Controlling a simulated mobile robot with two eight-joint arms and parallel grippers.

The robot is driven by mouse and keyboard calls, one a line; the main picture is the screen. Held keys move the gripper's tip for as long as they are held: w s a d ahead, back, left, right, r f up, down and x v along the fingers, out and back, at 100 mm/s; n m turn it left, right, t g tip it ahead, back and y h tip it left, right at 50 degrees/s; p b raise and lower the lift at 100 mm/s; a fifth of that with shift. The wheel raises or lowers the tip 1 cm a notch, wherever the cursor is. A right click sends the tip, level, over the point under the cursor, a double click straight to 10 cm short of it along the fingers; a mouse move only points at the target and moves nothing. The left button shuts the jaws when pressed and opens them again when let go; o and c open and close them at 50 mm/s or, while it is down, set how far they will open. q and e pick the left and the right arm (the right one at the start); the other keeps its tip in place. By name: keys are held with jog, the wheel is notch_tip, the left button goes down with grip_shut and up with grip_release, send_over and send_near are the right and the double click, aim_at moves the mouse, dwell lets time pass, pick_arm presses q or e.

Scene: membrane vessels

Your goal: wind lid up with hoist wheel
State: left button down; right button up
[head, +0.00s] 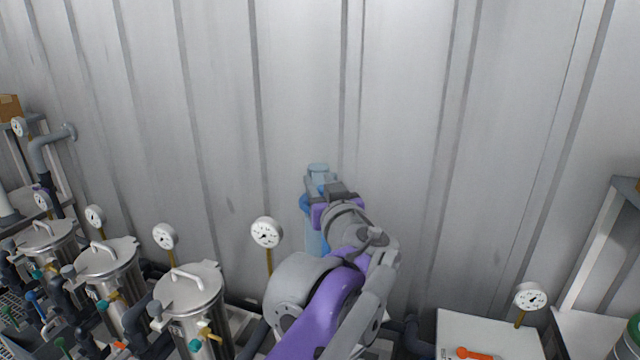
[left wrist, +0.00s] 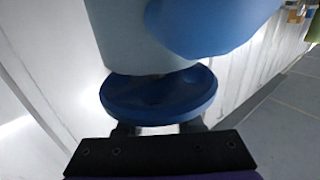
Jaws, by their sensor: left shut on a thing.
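My left gripper (head: 322,186) reaches up to a pale blue upright column (head: 316,240) by the back wall. In the left wrist view the gripper (left wrist: 158,126) is shut on a blue dished disc (left wrist: 158,98), possibly the hoist wheel. A pale column (left wrist: 135,40) and a larger blue rounded part (left wrist: 205,22) stand just beyond the disc. My wrist hides much of the column in the head view. Steel vessels with handled lids (head: 188,285) stand to the left, their lids seated. No lid shows under the column, where my arm blocks the view. My right gripper is not in view.
A pressure gauge (head: 267,233) on a brass stem stands just left of my arm. Another gauge (head: 530,297) stands beside a white box (head: 480,335) at the right. The corrugated wall (head: 450,130) is close behind the column.

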pick_arm(q)
jog(key=shift+a+r+n+y+p, duration=0.15)
jog(key=shift+n+y+p, duration=0.25)
jog(key=shift+y+p, duration=0.25)
jog(key=n+g+y+p, duration=0.3)
jog(key=s+a+n+g+y+p, duration=0.1)
jog(key=n+g+y+p, duration=0.5)
jog(key=y+p, duration=0.1)
jog(key=shift+s+a+r+g, duration=0.1)
jog(key=shift+s+a+g, duration=0.1)
jog(key=shift+a+g, duration=0.15)
jog(key=shift+s+n+g+y+p, duration=0.25)
jog(key=shift+n+g, duration=0.3)
jog(key=shift+g, duration=0.3)
jog(key=shift+s+n+g+y+p, duration=0.1)
jog(key=shift+n+g+y+p, duration=0.15)
jog(key=shift+n+g, duration=0.45)
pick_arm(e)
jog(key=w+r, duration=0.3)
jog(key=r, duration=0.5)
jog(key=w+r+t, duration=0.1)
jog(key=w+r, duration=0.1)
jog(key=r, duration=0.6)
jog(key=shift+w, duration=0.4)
pick_arm(q)
jog(key=shift+g, duration=0.4)
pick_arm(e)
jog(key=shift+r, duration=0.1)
